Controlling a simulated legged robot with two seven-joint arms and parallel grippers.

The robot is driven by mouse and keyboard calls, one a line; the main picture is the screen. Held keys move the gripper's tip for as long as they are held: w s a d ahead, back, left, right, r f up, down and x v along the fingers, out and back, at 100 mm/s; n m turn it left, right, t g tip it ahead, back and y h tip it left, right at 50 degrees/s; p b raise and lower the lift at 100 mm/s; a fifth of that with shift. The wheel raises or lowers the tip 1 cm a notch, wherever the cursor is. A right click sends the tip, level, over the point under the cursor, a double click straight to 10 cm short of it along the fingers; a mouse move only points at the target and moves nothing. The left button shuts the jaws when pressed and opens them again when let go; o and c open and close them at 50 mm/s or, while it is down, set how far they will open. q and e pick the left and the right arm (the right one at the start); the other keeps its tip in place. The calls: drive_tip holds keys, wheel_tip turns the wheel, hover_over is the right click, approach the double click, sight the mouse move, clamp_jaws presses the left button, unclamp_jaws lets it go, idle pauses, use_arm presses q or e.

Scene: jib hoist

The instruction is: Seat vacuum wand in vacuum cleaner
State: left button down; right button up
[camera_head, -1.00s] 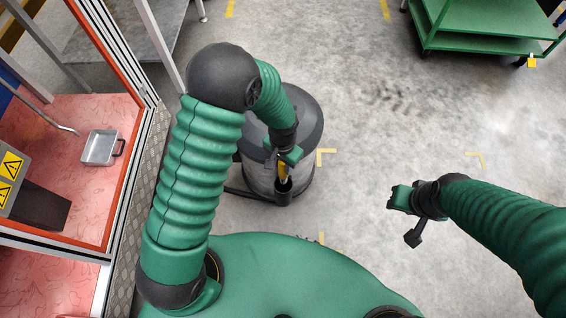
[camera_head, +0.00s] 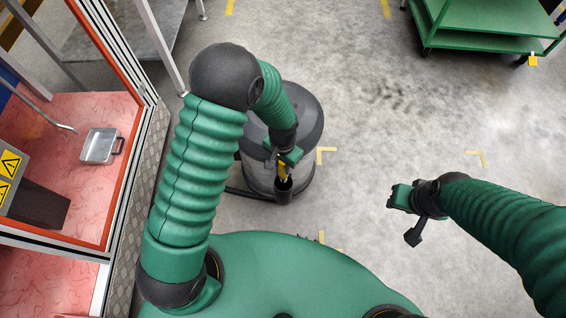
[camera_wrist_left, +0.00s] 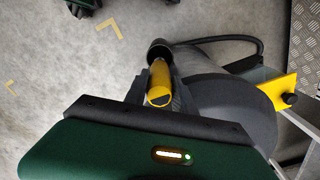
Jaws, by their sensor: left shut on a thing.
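The vacuum cleaner (camera_head: 310,125) is a grey drum with a dark lid, standing on the floor beyond my base. It also shows in the left wrist view (camera_wrist_left: 235,110). The vacuum wand (camera_head: 282,171) has a yellow grip, seen end-on in the left wrist view (camera_wrist_left: 159,84). My left gripper (camera_head: 284,160) is shut on it. The wand's far end meets a black cup-shaped holder (camera_head: 284,192) on the cleaner's side; how deep it sits is hidden. My right gripper (camera_head: 396,197) is apart over bare floor at the right; its jaw opening is unclear.
A black hose (camera_wrist_left: 235,38) runs from beside the holder round the cleaner. A framed enclosure with a pink floor (camera_head: 85,120) and a metal tray (camera_head: 101,146) stands at the left. A green cart (camera_head: 480,30) is at the back right. The floor between is clear.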

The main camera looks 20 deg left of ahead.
use_arm(q)
drive_tip(key=shift+f, duration=0.25)
drive_tip(key=c, duration=0.7)
unclamp_jaws()
wheel_tip(320, 180, up, 7)
drive_tip(key=p, duration=0.7)
drive_tip(key=shift+r, duration=0.15)
